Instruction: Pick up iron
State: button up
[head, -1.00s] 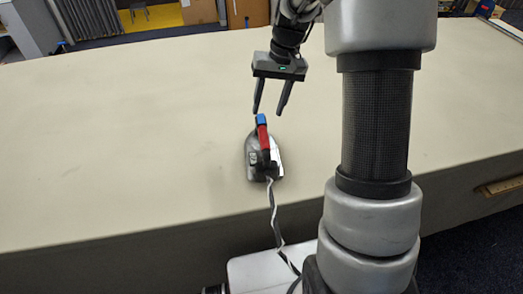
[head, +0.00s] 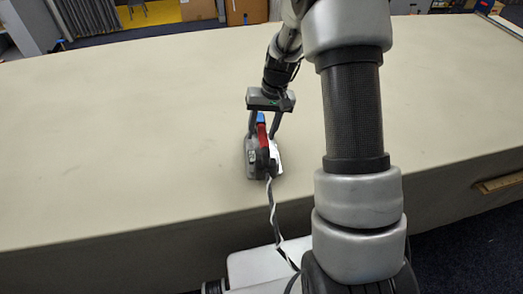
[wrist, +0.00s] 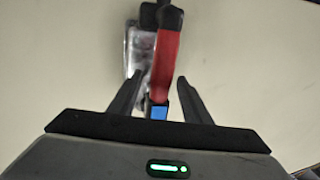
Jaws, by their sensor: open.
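The iron (head: 250,171) sits on the cloth table near its front edge. It has a grey body and a red handle with a blue end, and a striped cord runs from it over the edge. My gripper (head: 264,135) is open, pointing down over the iron, with one finger on each side of the handle in the head view. In the wrist view my gripper (wrist: 156,85) has its fingers apart. The iron's red handle (wrist: 167,62) and blue end lie between them. I cannot tell whether the fingers touch the iron.
The cloth table (head: 130,130) is bare around the iron, with wide free room to the left and behind. The cord (head: 274,215) hangs over the front edge towards my base. Cardboard boxes (head: 245,12) stand on the floor beyond the table.

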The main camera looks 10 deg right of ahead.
jog(key=shift+c, duration=0.4)
grip_shut()
jog(key=shift+w+r, duration=0.1)
jog(key=shift+r, duration=0.1)
